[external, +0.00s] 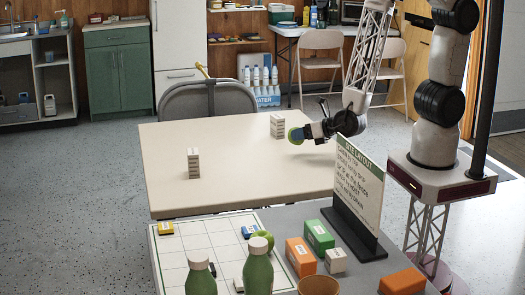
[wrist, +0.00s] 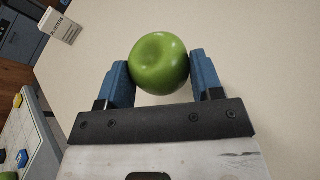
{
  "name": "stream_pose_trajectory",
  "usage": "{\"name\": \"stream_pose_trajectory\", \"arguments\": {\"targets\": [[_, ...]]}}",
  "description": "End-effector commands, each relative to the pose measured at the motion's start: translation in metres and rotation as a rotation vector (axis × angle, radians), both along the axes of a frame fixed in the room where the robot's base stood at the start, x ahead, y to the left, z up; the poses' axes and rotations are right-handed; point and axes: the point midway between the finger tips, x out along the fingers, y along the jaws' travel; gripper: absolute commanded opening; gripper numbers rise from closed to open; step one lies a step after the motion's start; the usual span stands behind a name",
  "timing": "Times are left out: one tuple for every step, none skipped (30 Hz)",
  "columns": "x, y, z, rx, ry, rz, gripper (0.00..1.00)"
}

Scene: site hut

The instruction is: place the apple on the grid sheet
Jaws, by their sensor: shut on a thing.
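A green apple (wrist: 160,64) is held between the two blue fingers of my gripper (wrist: 160,72), stem hollow showing in the wrist view. In the external view the held apple (external: 295,135) shows at the tip of my gripper (external: 300,134), over the right part of the beige table; its exact height is hard to tell. The white grid sheet (external: 188,243) lies nearer the camera, beyond the table's front edge. Its corner (wrist: 35,135) shows at the lower left in the wrist view. A second round green fruit (external: 264,238) is by the sheet's right side.
Small white boxes stand on the beige table (external: 235,165), at left (external: 193,163) and back right (external: 277,126). Yellow (external: 165,228) and blue (external: 250,231) blocks are on the sheet. Green bottles (external: 258,268) stand in front. A sign (external: 358,188) and coloured boxes (external: 319,235) stand to the right.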

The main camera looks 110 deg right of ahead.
Motion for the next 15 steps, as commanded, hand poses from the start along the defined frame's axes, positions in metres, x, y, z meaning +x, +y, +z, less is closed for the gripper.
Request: {"name": "stream_pose_trajectory", "arguments": {"targets": [[0.0, 0.0, 0.0, 0.0, 0.0, 0.0, 0.33], [0.0, 0.0, 0.0, 0.0, 0.0, 0.0, 0.33], [0.0, 0.0, 0.0, 0.0, 0.0, 0.0, 0.33], [0.0, 0.0, 0.0, 0.0, 0.0, 0.0, 0.33], [0.0, 0.0, 0.0, 0.0, 0.0, 0.0, 0.33], [0.0, 0.0, 0.0, 0.0, 0.0, 0.0, 0.33], [0.0, 0.0, 0.0, 0.0, 0.0, 0.0, 0.33], [0.001, 0.0, 0.0, 0.0, 0.0, 0.0, 0.33], [0.002, 0.001, 0.0, 0.0, 0.0, 0.001, 0.33], [0.003, 0.001, 0.0, 0.0, 0.0, 0.001, 0.33], [0.004, 0.002, 0.0, -0.001, 0.0, 0.002, 0.33], [0.007, 0.003, 0.001, -0.001, 0.0, 0.002, 0.33], [0.009, 0.004, 0.001, -0.001, 0.0, 0.003, 0.33], [0.012, 0.006, 0.001, -0.002, 0.0, 0.005, 0.33], [0.016, 0.008, 0.001, -0.002, 0.0, 0.007, 0.33]]}}
